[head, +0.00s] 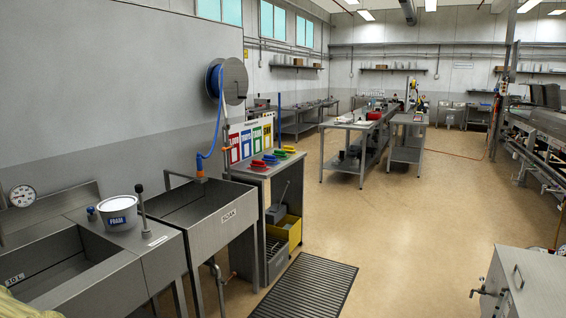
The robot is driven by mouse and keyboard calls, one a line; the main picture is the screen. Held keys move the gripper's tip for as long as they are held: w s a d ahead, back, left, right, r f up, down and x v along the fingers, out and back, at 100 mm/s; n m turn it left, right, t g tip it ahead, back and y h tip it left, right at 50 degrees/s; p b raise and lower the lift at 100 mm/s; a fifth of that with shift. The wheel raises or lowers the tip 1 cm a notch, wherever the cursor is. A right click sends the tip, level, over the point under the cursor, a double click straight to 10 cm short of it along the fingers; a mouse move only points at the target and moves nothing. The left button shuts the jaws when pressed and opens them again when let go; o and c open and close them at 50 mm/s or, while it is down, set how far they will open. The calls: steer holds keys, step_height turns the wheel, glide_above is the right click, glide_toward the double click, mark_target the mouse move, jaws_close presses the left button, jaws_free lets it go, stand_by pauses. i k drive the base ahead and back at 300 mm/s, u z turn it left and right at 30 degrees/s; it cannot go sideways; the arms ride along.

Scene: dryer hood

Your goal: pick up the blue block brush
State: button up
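The blue block brush (271,159) is small and far off in the head view. It lies on the top of a grey stand (246,172) left of the picture's middle. It is in a row of coloured brushes, between a red one (258,165) and a green one (280,154), with another at the far end. Its handle and bristles are too small to make out. My gripper is not in view, and nothing is seen touching the brush.
Coloured cards (247,142) stand behind the brushes. A steel sink (222,229) and a trough with a white foam tub (118,213) stand left of the stand. A dark floor grate (307,287) lies in front. A steel cabinet (530,283) stands lower right. The middle floor is clear.

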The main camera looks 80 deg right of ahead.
mark_target(271, 159)
steer(key=u, duration=0.5)
steer(key=i, duration=1.9)
steer(key=z, duration=3.55)
steer(key=i, duration=0.5)
steer(key=u, duration=0.05)
